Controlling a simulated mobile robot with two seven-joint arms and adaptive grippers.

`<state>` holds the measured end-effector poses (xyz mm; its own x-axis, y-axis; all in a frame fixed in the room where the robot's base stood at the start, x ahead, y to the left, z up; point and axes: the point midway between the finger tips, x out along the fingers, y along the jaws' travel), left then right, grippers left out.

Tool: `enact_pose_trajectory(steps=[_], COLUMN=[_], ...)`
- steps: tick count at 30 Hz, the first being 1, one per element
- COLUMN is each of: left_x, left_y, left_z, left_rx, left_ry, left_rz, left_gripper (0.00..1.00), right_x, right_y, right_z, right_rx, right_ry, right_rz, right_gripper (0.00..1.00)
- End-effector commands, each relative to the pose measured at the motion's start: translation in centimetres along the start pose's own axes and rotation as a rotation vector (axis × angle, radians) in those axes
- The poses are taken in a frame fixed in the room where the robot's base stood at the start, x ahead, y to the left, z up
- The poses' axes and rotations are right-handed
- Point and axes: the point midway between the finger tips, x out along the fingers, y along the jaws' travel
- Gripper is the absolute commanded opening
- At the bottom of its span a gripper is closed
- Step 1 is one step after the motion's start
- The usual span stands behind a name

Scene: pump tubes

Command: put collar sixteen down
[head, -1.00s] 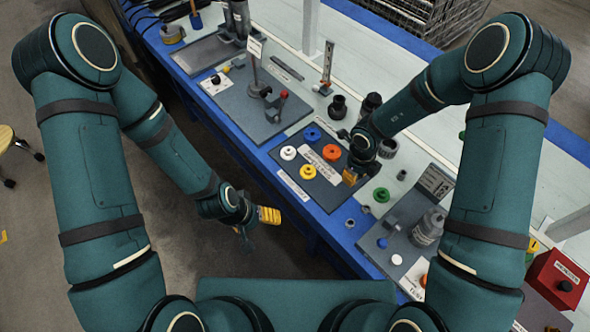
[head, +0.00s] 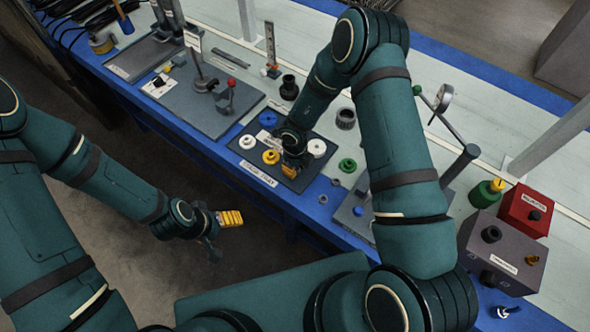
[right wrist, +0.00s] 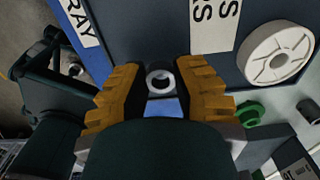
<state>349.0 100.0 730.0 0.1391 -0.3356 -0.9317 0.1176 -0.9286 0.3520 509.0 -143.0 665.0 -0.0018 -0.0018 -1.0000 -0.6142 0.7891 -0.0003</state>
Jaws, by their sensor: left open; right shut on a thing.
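A small pale grey ring with a dark hole, apparently collar sixteen (right wrist: 160,78), sits between the fingertips of my right gripper in the right wrist view. A small blue surface shows just below it. I cannot tell whether the collar touches the tray. My left gripper (head: 222,231) is open and empty, off the table's front edge.
A green part (head: 347,165) lies to the right. A red box (head: 526,210) stands at far right.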

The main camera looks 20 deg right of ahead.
Motion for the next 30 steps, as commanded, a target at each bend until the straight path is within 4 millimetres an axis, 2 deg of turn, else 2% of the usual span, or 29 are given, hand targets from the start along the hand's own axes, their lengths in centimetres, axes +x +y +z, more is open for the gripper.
enact_pose_trajectory(steps=[1, 3, 14, 15, 16, 17, 26, 30], left_x=[0.4, 0.5, 0.6, 0.6, 0.5, 0.5, 0.5, 0.1], left_y=[-0.2, -0.2, -0.2, -0.2, -0.2, -0.2, -0.2, -0.1], left_z=[0.0, -0.1, -0.1, -0.1, -0.1, -0.1, -0.1, -0.1], left_rx=[0.000, 0.000, 0.000, 0.000, 0.000, 0.000, 0.000, 0.000], left_ry=[0.002, 0.003, 0.003, 0.003, 0.003, 0.003, 0.003, 0.002], left_rz=[0.000, 0.000, 0.000, 0.000, 0.000, 0.000, 0.000, 0.000], left_gripper=[0.74, 0.74, 0.74, 0.74, 0.74, 0.74, 0.74, 0.74], right_x=[0.9, 1.4, 1.7, 1.7, 1.6, 1.6, 1.5, 0.5], right_y=[0.0, 0.0, 0.0, 0.0, 0.0, 0.0, 0.0, -0.1], right_z=[0.0, 0.0, 0.0, 0.0, 0.0, 0.0, 0.0, 0.1], right_rx=[-0.001, -0.001, -0.001, -0.001, -0.001, -0.001, -0.001, 0.000], right_ry=[0.000, -0.001, -0.001, -0.001, -0.001, -0.001, -0.001, -0.003], right_rz=[0.000, -0.001, 0.000, 0.000, 0.000, 0.000, -0.001, 0.000], right_gripper=[0.00, 0.00, 0.00, 0.35, 0.45, 0.50, 0.50, 0.50])
